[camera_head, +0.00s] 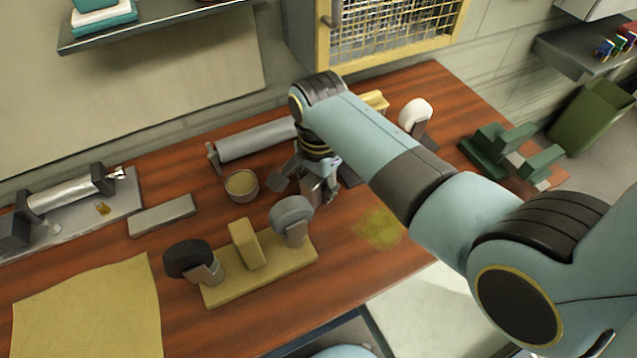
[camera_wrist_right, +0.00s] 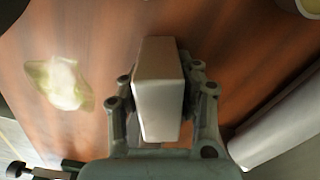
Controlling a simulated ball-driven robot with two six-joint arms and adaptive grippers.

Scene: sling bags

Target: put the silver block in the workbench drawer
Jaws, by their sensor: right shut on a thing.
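My right gripper (camera_head: 318,190) is low over the wooden workbench (camera_head: 350,270), right of a small round bowl. In the right wrist view, its fingers (camera_wrist_right: 160,105) are shut on a pale silver block (camera_wrist_right: 158,85), which stands out between them. In the head view the arm and fingers mostly hide the block. I cannot tell whether it touches the bench. A pale surface with a dark edge (camera_head: 425,305) shows below the bench's front edge; I cannot tell whether this is the drawer. My left gripper is not in view.
The bowl (camera_head: 241,186), a grey roller (camera_head: 255,140) and a yellow stand with round pieces (camera_head: 262,275) are near the gripper. A flat grey block (camera_head: 162,214) lies farther left. Green blocks (camera_head: 497,150) stand at the right end. A yellow-green stain (camera_head: 378,228) marks otherwise clear bench.

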